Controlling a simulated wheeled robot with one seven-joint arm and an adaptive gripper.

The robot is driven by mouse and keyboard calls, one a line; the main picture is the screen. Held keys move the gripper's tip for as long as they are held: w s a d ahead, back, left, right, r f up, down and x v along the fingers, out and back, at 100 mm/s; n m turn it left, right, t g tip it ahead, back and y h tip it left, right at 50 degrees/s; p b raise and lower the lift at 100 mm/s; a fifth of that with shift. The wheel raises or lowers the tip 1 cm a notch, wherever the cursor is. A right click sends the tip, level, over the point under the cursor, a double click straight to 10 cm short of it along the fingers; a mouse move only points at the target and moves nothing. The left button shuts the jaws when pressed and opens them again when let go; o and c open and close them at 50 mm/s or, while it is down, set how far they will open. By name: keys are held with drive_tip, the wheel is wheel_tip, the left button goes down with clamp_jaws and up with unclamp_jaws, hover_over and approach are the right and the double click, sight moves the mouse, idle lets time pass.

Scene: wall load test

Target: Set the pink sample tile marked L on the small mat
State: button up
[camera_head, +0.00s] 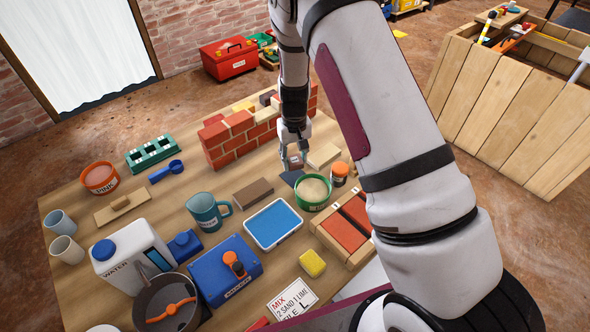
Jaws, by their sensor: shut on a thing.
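My gripper (294,161) is at the end of the arm, in front of the right end of the brick wall. It is shut on a small pinkish tile (296,159), mostly covered by the fingers; no letter on it can be read. A small dark blue-grey patch that looks like the mat (289,178) lies just below the gripper, partly hidden by it and by the green tub. I cannot tell whether the tile touches the mat.
The brick wall (232,137) stands behind left. A green tub (313,194), an orange jar (339,173) and a pale block (323,155) crowd the gripper's right. A brown block (253,193), blue tray (273,224) and wooden tile box (346,229) are nearer.

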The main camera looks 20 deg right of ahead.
sight(294, 175)
drive_tip(key=shift+f, duration=2.5)
drive_tip(key=shift+f+b, duration=0.15)
drive_tip(key=shift+b, duration=0.25)
drive_tip(key=o, duration=1)
drive_tip(key=shift+o, duration=0.2)
